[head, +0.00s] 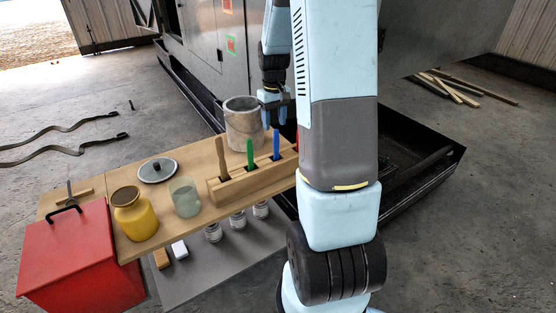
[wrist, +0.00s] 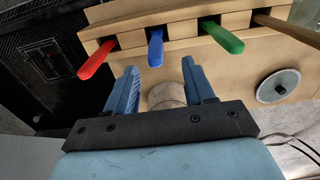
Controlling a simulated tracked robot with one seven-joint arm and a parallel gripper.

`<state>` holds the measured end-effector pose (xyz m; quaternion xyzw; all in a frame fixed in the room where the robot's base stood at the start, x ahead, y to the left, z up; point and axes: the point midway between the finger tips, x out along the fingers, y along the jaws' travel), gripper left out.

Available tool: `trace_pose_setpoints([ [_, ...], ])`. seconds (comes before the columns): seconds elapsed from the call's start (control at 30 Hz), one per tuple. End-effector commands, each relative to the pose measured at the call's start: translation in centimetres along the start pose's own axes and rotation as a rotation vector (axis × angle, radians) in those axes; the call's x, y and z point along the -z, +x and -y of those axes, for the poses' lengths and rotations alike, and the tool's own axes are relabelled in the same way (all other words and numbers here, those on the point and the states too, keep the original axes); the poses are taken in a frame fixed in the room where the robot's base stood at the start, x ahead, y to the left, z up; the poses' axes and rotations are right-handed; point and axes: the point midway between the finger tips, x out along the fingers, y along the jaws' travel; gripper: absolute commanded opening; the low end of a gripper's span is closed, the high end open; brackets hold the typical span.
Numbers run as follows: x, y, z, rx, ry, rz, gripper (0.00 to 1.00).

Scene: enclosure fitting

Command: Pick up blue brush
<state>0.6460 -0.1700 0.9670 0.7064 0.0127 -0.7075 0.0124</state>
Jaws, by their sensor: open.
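The blue brush (head: 276,143) stands upright in a slot of the wooden holder (head: 262,177), with only its handle showing. In the wrist view the blue handle (wrist: 155,47) lies just beyond my fingertips, roughly in line with the gap between them. My gripper (wrist: 161,66) is open and empty, with nothing between its fingers. In the head view my gripper (head: 274,117) is behind and above the holder, near the blue handle. The lower part of the brush is hidden in the holder.
A green handle (head: 250,152) and a wooden handle (head: 221,157) stand left of the blue one. A red handle (wrist: 97,59) is on its other side. A stone-like pot (head: 244,130) stands close to my gripper. A glass, yellow jar and lid are on the bench.

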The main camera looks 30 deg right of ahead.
Motion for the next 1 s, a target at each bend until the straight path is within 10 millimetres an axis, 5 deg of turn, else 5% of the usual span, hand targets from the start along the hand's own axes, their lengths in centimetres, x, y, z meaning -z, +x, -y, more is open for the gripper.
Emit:
trace_pose_setpoints([
  [0.2, 0.0, 3.3, 0.0, 0.0, 0.0, 0.001, 0.53],
  [1.0, 0.1, 9.5, -0.7, 0.0, 0.001, 0.0, 0.53],
])
